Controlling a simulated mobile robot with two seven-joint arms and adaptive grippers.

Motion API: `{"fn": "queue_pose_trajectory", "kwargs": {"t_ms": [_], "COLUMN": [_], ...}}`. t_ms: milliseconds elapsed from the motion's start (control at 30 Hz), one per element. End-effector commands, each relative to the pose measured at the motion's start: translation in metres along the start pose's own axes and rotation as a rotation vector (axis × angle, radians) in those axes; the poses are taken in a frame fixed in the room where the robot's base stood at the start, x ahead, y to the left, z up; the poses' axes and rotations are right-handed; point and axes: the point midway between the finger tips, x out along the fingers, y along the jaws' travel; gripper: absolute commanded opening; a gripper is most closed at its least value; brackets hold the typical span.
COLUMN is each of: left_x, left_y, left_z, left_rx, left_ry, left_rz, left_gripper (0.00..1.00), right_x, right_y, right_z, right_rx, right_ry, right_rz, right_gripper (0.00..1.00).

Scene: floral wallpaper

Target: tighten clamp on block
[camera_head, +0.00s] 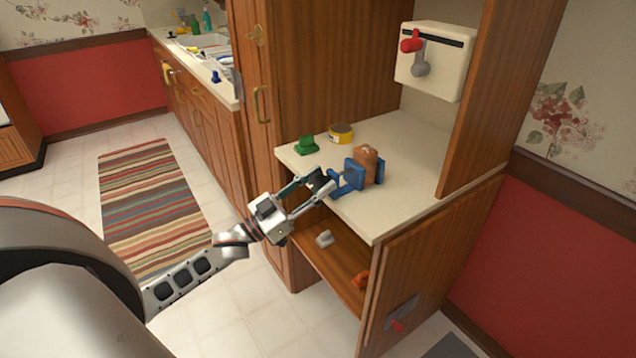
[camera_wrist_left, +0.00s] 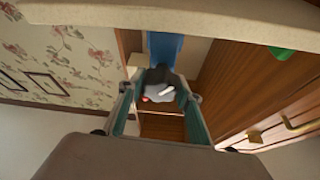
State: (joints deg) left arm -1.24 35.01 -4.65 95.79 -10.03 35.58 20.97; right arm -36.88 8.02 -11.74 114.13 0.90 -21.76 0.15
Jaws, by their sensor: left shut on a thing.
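The blue clamp (camera_head: 349,177) stands on the light counter, its jaws on either side of the brown wooden block (camera_head: 367,160). A blue part of the clamp (camera_wrist_left: 164,48) shows at the top of the left wrist view. My left gripper (camera_head: 318,186) is at the front edge of the counter, at the near end of the clamp. It is shut on the clamp's dark handle, which sits between the fingers in the left wrist view (camera_wrist_left: 158,84). The fingers partly hide the handle. I cannot tell whether the jaws press on the block. My right gripper is not in view.
A green object (camera_head: 306,145) and a yellow round tin (camera_head: 341,133) stand behind the clamp on the counter (camera_head: 405,190). A white wall box (camera_head: 436,60) with a red-knobbed lever hangs above. The shelf below holds small objects. The counter to the right is clear.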

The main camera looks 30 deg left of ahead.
Motion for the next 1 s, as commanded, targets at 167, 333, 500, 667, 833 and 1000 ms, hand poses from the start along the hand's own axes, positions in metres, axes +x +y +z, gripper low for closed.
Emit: {"fn": "queue_pose_trajectory", "kwargs": {"t_ms": [167, 333, 500, 667, 833, 1000], "left_x": [0.000, 0.000, 0.000, 0.000, 0.000, -0.001], "left_y": [0.000, 0.001, 0.001, 0.001, 0.001, 0.001], "left_z": [0.001, 0.001, 0.000, 0.000, 0.000, 0.000], "left_rx": [0.209, 0.310, 0.312, 0.311, 0.310, 0.309], "left_ry": [-0.001, 0.000, 0.001, 0.001, 0.001, 0.000], "left_rz": [0.089, 0.129, 0.129, 0.129, 0.129, 0.129], "left_gripper": [0.13, 0.13, 0.13, 0.52, 0.52, 0.52], "right_x": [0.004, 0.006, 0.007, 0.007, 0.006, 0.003], "right_y": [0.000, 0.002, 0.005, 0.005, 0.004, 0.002], "right_z": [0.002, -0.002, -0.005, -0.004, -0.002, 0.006], "right_rx": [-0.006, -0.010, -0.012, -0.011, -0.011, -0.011], "right_ry": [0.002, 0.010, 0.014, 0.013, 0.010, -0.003], "right_rz": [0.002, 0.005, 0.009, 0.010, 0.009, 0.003], "right_gripper": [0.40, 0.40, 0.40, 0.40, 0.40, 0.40]}}
